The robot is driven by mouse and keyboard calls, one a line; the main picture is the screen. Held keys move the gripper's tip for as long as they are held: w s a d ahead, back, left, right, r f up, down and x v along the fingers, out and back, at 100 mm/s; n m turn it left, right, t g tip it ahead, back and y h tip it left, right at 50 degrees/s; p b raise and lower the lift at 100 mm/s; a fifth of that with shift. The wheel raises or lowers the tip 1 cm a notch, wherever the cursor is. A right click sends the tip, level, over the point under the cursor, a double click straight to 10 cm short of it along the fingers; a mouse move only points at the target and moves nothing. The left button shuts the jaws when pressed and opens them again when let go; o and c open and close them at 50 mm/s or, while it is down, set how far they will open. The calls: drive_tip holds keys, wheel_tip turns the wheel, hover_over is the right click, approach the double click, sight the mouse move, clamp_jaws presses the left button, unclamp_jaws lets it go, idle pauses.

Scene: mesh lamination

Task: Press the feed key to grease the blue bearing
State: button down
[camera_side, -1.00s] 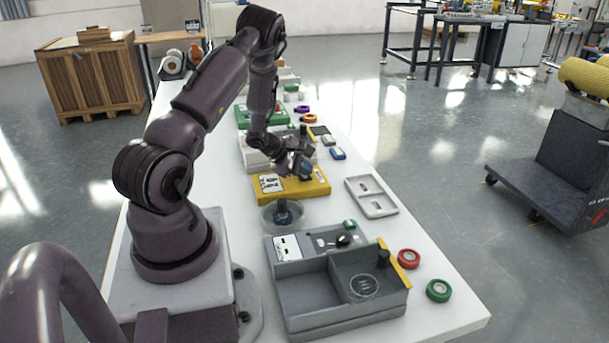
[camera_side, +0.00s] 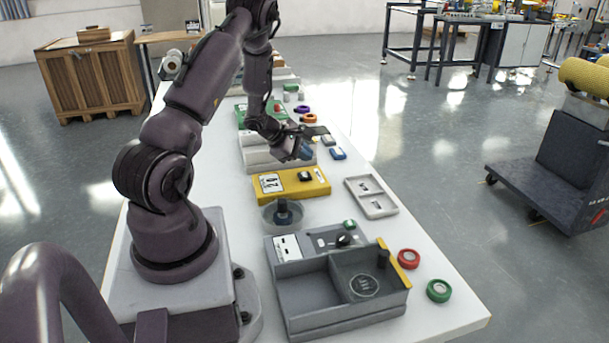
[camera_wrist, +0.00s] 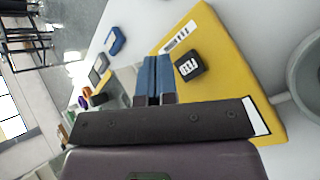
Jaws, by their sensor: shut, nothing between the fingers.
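A yellow box (camera_side: 322,188) lies on the white bench with a raised black key (camera_side: 305,176) on top; in the wrist view the key (camera_wrist: 189,66) bears white marks. My gripper (camera_side: 306,153) is shut and empty, its blue fingertips above the far side of the box and clear of the key. The wrist view shows the fingertips (camera_wrist: 153,76) together, just left of the key. A round clear dish (camera_side: 267,219) stands in front of the box with a dark bluish post (camera_side: 283,210) in it. I cannot tell whether a blue bearing sits there.
A grey tray unit (camera_side: 310,295) with a green button (camera_side: 349,224) and black knobs fills the near bench. Red (camera_side: 408,259) and green (camera_side: 438,290) rings lie at its right. A pale tray (camera_side: 372,197) and a small blue part (camera_side: 338,154) lie along the right edge.

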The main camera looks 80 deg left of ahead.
sight(304, 175)
drive_tip(key=shift+r, duration=1.05)
idle(1.7)
wheel_tip(304, 175, up, 4)
drive_tip(key=shift+f, duration=0.1)
idle(0.4)
drive_tip(key=shift+f, duration=4.4)
drive_tip(key=shift+f, duration=0.15)
drive_tip(key=shift+f, duration=0.25)
